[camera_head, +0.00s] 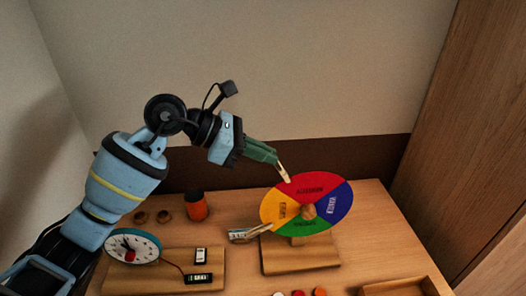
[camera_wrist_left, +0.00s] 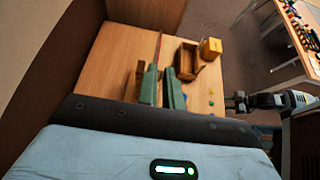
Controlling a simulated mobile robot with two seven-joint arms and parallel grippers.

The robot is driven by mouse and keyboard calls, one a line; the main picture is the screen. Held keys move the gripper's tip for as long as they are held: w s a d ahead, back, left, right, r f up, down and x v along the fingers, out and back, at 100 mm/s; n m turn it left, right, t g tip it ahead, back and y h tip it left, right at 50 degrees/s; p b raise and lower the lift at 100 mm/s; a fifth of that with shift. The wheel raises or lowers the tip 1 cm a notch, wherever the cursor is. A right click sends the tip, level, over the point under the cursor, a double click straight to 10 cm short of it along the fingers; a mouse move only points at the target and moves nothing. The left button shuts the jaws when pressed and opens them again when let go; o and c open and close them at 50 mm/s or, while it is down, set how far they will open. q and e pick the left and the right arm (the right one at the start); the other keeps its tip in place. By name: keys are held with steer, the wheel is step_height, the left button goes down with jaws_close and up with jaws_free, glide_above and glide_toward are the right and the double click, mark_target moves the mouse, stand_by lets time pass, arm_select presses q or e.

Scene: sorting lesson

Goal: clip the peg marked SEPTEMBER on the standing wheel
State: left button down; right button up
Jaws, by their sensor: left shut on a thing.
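The standing wheel (camera_head: 331,188) has red, blue, green and yellow sectors with dark words and a round wooden hub, and stands on a wooden base. My left gripper (camera_head: 277,163) is shut on a pale wooden peg (camera_head: 284,174) at the wheel's upper left rim. The peg's marking cannot be read, and I cannot tell whether it touches the rim. In the left wrist view the green fingers (camera_wrist_left: 162,78) stand near the wheel's thin red edge (camera_wrist_left: 159,46).
An orange cup (camera_head: 197,209) stands behind. A wooden tray (camera_head: 405,288) is at the front right. In the left wrist view a dark jointed arm (camera_wrist_left: 275,100) shows at the right.

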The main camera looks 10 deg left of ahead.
arm_select(q)
steer(key=shift+f, duration=0.2)
steer(key=shift+w+d+f, duration=0.1)
steer(key=shift+d+f, duration=0.1)
steer(key=shift+f, duration=0.1)
steer(key=shift+d+f, duration=0.15)
steer(key=shift+f, duration=0.05)
steer(key=c, duration=1.5)
jaws_free()
steer(key=shift+b+v, duration=0.6)
steer(key=shift+v, duration=3.3)
